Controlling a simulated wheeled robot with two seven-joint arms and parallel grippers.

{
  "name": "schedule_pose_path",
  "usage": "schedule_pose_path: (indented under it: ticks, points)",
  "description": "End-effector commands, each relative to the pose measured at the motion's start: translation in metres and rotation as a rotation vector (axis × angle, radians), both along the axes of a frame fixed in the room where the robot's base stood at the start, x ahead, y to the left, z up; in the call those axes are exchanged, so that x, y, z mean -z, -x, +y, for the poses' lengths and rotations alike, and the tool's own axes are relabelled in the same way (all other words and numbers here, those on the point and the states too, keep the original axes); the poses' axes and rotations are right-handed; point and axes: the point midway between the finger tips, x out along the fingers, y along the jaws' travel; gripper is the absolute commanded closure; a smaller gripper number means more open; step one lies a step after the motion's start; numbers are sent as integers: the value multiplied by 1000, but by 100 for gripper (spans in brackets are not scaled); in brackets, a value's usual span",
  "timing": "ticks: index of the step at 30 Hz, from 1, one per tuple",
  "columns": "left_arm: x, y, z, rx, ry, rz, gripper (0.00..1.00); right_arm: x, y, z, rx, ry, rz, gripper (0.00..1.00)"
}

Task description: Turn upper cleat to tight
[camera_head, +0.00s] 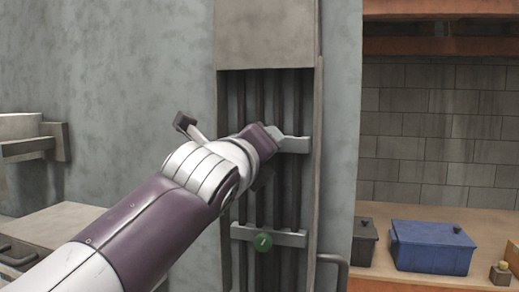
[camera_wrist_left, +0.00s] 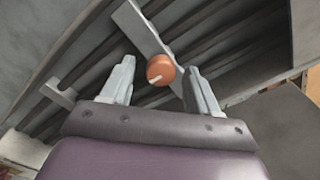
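The upper cleat (camera_head: 295,145) is a pale grey crossbar over dark vertical cables in a wall recess. In the head view my left arm hides most of it. In the left wrist view the cleat bar (camera_wrist_left: 141,28) carries an orange-red round knob (camera_wrist_left: 160,68) with a pale pointer mark. My left gripper (camera_head: 276,132) is at the upper cleat. In the wrist view its two fingers (camera_wrist_left: 159,64) are apart, one on each side of the knob, with gaps visible. The lower cleat (camera_head: 290,238) has a green knob (camera_head: 263,242) with a pale mark. My right gripper is not in view.
The recess has a raised frame (camera_head: 318,170) along its right side and a grey cover panel (camera_head: 265,35) above. A bench (camera_head: 390,268) at right holds a blue case (camera_head: 432,247) and a dark box (camera_head: 364,241). Another ledge (camera_head: 60,225) is at left.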

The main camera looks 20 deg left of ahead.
Motion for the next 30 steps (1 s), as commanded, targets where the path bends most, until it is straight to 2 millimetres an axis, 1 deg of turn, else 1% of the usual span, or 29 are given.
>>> schedule_pose_path:
  ticks: [2,5,8,12,15,18,22,30]
  points:
    - [0,1,0,0,0,-1,40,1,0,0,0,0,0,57]
    - [2,12,0,1,2,-6,40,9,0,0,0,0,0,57]
    - [5,36,1,2,2,-8,40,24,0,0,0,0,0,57]
    - [8,76,2,4,2,-7,40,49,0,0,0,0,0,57]
    - [6,100,2,4,2,-6,40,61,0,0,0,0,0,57]
    - [4,116,2,5,0,-2,40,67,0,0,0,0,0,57]
    - [1,126,4,1,0,0,40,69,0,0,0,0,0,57]
    - [-1,128,4,0,0,0,40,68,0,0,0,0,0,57]
